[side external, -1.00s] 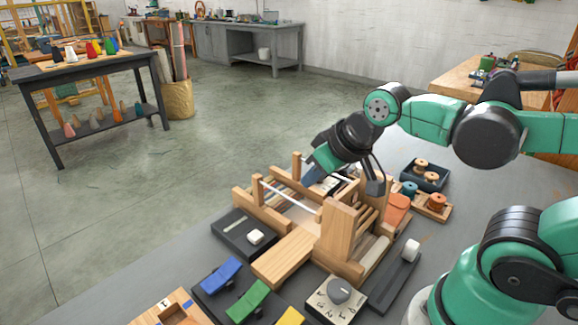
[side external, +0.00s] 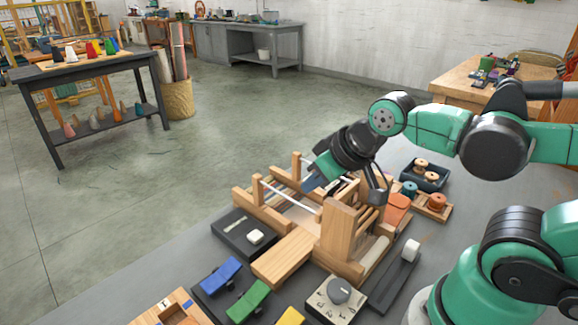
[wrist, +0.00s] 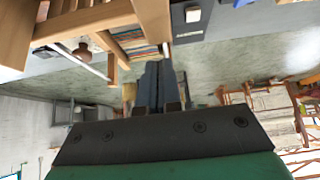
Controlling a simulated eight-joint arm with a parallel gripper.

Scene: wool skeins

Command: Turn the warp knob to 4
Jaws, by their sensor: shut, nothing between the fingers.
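The warp knob (side external: 339,290) is a dark grey dial on a pale plate (side external: 328,309) with numbers around it, at the front of the table in the side view. The numbers are too small to read surely, and I cannot tell which one the knob points at. My gripper (side external: 311,184) is above the wooden loom (side external: 285,262), up and behind the knob and well apart from it. In the wrist view my gripper (wrist: 161,78) shows its two fingers together with nothing between them. The knob does not show in the wrist view.
Blue (side external: 221,273) and green (side external: 248,299) pedals lie left of the knob plate. A dark slider box (side external: 232,222) with a white block is left of the loom. A black rail with a white roller (side external: 411,250) is right of the knob. Spools (side external: 437,201) stand behind.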

